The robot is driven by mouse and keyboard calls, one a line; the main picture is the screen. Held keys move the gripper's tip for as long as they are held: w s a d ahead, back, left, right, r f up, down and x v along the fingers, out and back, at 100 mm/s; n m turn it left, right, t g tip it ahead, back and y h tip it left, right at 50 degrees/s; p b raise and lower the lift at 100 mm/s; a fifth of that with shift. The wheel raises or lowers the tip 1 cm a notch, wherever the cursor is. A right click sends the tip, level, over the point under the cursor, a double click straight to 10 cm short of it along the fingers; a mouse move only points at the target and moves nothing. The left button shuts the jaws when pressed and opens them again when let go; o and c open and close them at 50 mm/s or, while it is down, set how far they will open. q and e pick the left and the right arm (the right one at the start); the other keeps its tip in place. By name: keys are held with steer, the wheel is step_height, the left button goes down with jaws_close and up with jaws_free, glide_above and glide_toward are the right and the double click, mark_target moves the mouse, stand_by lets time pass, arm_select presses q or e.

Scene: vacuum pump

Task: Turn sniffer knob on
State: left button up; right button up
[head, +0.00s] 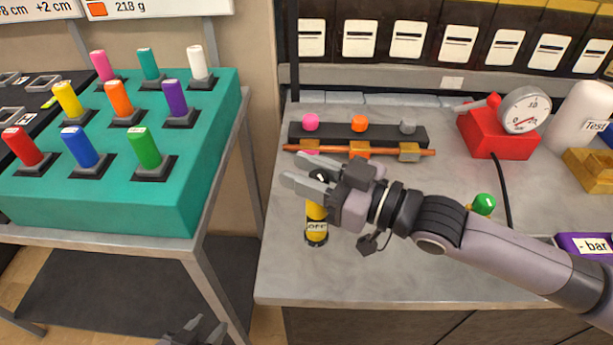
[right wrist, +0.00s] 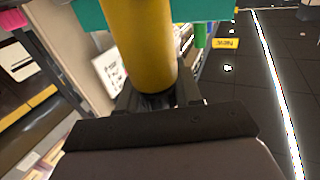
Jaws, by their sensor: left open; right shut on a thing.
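A yellow cylinder with black bands and an "OFF" label, apparently the sniffer (head: 317,212), shows at the left of the grey worktop. My right gripper (head: 303,182) reaches over it from the right and is shut on its upper part. In the right wrist view its yellow body (right wrist: 140,45) rises from between the finger pads of my right gripper (right wrist: 160,100). The gripper hides part of it, and I cannot tell the knob apart from the body. My left gripper (head: 195,330) is open and empty at the bottom edge, low near the rack's leg.
Behind the sniffer is a black bar (head: 415,137) with pink, orange and grey knobs and a copper pipe (head: 400,151). A red gauge (head: 487,130) stands right of it. A teal block (head: 100,200) with several coloured pegs is at left. The worktop's front is clear.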

steer(key=shift+n+g+y+b, duration=0.4)
steer(key=shift+n+g+b, duration=0.45)
steer(key=shift+g, duration=0.35)
steer(key=shift+s+a+n+g, duration=0.15)
steer(key=shift+n+g, duration=0.2)
steer(key=shift+g, duration=0.55)
steer(key=n+g, duration=0.2)
steer(key=g, duration=0.2)
steer(key=s+n+g+p, duration=0.1)
steer(key=n+g, duration=0.2)
steer(key=shift+g, duration=0.4)
